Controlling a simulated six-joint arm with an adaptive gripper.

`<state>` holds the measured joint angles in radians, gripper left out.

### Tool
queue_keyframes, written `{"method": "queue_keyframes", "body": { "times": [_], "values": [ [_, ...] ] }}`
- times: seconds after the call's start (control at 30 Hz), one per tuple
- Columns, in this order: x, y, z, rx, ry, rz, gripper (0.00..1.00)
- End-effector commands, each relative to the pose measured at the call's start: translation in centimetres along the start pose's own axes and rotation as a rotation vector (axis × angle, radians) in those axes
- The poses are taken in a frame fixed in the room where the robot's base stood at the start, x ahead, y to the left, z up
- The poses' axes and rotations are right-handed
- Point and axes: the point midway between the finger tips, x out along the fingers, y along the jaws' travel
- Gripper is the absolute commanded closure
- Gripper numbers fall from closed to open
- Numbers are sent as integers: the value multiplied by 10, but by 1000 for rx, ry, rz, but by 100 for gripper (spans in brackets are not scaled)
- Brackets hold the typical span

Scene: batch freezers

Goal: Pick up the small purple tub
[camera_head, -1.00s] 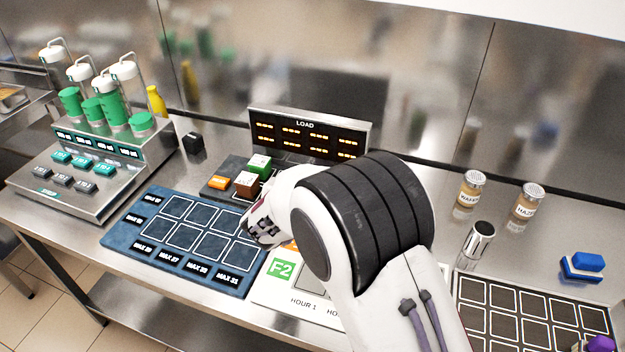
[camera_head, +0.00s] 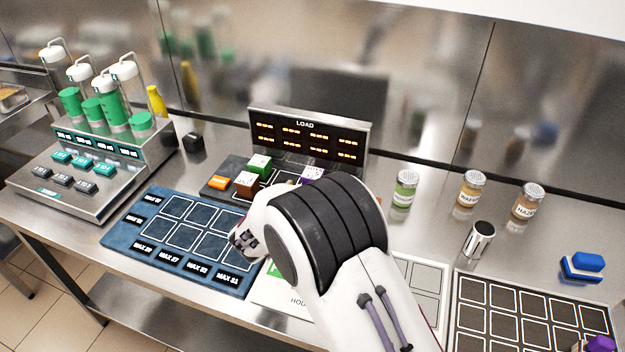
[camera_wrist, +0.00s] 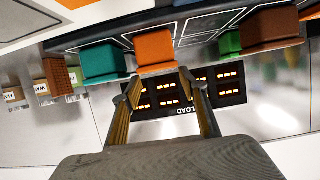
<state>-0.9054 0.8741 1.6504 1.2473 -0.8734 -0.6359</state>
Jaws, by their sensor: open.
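A small purple tub with a pale, marked top (camera_head: 312,173) shows in the head view, just behind my arm and in front of the LOAD display. My arm hides part of it, and I cannot make it out in the wrist view. My gripper (camera_wrist: 160,84) is open and empty. In the upside-down wrist view, an orange tub (camera_wrist: 155,50) lies beyond the gap between the fingertips, with a teal tub (camera_wrist: 103,62) beside it. In the head view my wrist covers the front middle of the bench and the fingertips are hidden.
Brown (camera_head: 247,184), green (camera_head: 259,165) and orange (camera_head: 218,184) tubs stand on a dark mat near the LOAD display (camera_head: 305,137). A blue gridded tray (camera_head: 115,238) lies left. Jars (camera_head: 405,190) and a silver cylinder (camera_head: 479,240) stand right. Another purple object (camera_head: 601,343) is cut off bottom right.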

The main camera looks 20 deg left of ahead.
Motion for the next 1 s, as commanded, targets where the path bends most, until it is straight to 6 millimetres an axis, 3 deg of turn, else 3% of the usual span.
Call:
{"method": "queue_keyframes", "body": {
  "times": [0.4,1.0],
  "values": [
    [46,0,0,0,0,1,57],
    [55,0,0,0,0,0,57]
  ]
}}
